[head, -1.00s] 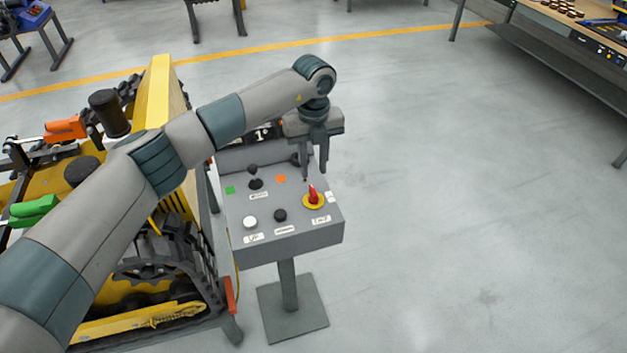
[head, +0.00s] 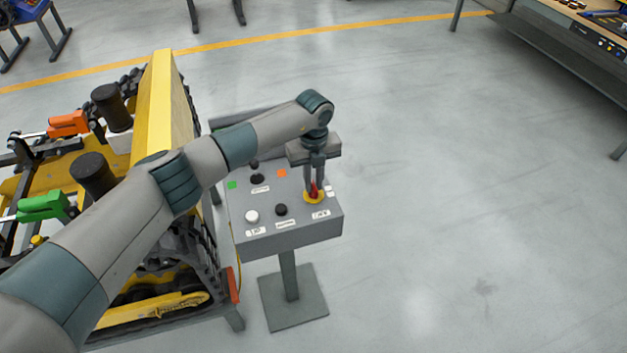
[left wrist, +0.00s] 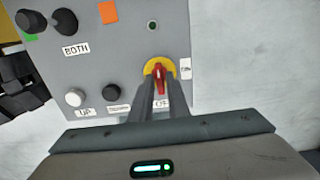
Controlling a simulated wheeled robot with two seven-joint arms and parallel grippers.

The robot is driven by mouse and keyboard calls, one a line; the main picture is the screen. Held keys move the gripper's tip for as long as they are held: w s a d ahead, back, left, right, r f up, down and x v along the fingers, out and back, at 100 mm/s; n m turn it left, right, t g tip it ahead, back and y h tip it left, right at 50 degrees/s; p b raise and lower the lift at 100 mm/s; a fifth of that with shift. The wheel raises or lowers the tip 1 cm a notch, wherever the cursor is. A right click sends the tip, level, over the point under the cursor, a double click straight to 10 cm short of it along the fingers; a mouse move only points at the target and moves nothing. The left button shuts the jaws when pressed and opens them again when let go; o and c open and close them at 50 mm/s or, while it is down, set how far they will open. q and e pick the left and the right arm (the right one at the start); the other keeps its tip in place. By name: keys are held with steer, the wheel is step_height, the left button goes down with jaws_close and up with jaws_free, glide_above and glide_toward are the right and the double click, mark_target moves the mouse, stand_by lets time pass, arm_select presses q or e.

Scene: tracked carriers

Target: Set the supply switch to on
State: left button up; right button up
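The supply switch (head: 314,193) is a red handle on a yellow disc at the right of a grey control box (head: 292,237). In the left wrist view the red handle (left wrist: 159,78) stands along the picture's vertical, its lower part between my fingers. An OFF label (left wrist: 161,103) lies below the disc and an ON label (left wrist: 186,68) to its right. My left gripper (head: 314,186) points down over the switch. Its fingers lie close on both sides of the handle and look shut on it. They hide part of the handle. My right gripper is not in view.
The box also carries a white button (head: 252,216), a black button (head: 281,210), black knobs and green and orange patches. A yellow tracked carrier (head: 160,110) stands close on the left. Floor to the right is free. A workbench (head: 570,40) stands far right.

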arm_select(q)
jaws_close()
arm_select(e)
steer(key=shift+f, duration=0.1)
